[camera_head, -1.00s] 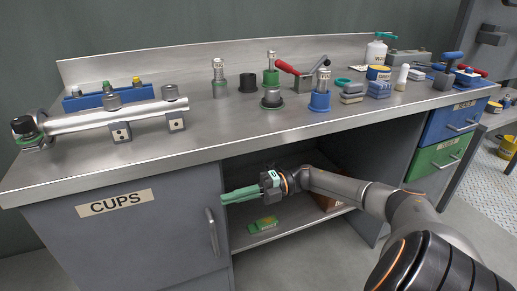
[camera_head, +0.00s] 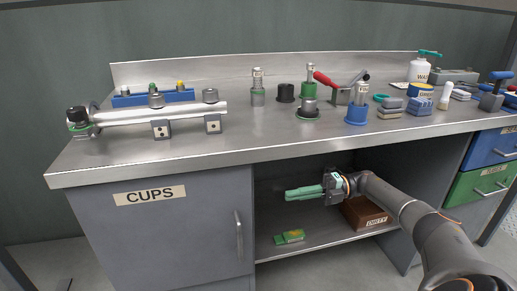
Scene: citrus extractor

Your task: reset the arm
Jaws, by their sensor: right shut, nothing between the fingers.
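My right arm (camera_head: 408,209) comes in from the lower right. My right gripper (camera_head: 304,192) has green fingers, which are shut with nothing between them. It points left in front of the open shelf space under the bench, below the bench's front edge. My left gripper is not in view.
The metal bench top (camera_head: 270,136) holds a steel tube (camera_head: 150,117) on blocks, a red-handled clamp (camera_head: 340,88) and several fittings.

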